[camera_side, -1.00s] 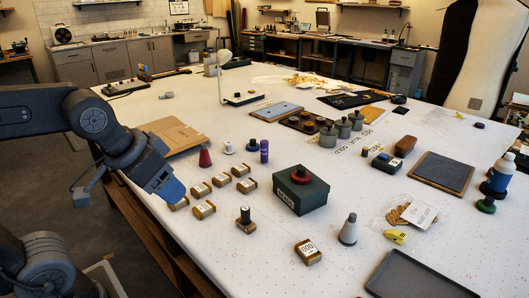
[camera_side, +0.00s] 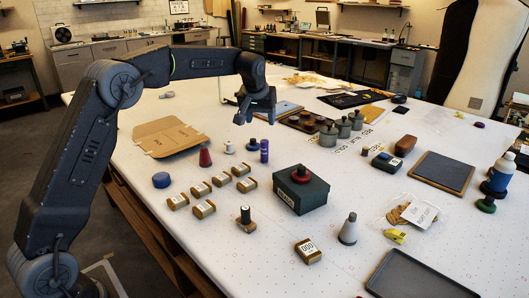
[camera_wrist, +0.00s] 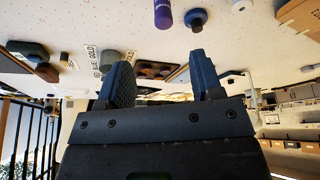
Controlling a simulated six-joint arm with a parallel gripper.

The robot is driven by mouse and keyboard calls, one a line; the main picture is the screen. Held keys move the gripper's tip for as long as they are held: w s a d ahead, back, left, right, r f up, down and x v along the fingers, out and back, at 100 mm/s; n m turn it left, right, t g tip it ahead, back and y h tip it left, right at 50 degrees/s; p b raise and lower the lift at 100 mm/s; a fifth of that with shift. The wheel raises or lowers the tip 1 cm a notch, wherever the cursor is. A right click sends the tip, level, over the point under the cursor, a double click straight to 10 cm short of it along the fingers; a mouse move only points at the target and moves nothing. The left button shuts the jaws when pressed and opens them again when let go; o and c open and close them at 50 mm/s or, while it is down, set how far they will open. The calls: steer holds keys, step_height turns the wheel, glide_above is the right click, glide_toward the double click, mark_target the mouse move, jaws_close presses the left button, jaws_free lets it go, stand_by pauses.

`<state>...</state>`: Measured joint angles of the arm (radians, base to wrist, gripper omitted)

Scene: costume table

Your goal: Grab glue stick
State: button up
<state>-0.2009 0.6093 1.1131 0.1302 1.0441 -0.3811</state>
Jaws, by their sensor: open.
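The purple upright cylinder, which looks like the glue stick (camera_side: 264,151), stands on the white table beside a dark blue round-based piece. In the wrist view the glue stick (camera_wrist: 163,14) shows at the top edge, partly cut off, left of the blue piece (camera_wrist: 196,18). My gripper (camera_side: 243,117) is raised above the table, up and left of the glue stick in the side view. In the wrist view my gripper (camera_wrist: 160,72) has its two fingers apart with nothing between them.
A blue round piece (camera_side: 161,180) lies at the table's left. A red cone (camera_side: 205,157), a small white piece (camera_side: 229,147) and several labelled blocks stand near the glue stick. A green box (camera_side: 309,198) with a red-topped piece is to the right.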

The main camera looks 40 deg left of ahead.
mark_target(265, 148)
steer(key=x, duration=1)
steer(key=shift+w+a, duration=0.25)
steer(key=shift+a, duration=0.05)
steer(key=shift+x, duration=2.55)
steer(key=shift+s, duration=0.2)
steer(key=c, duration=1)
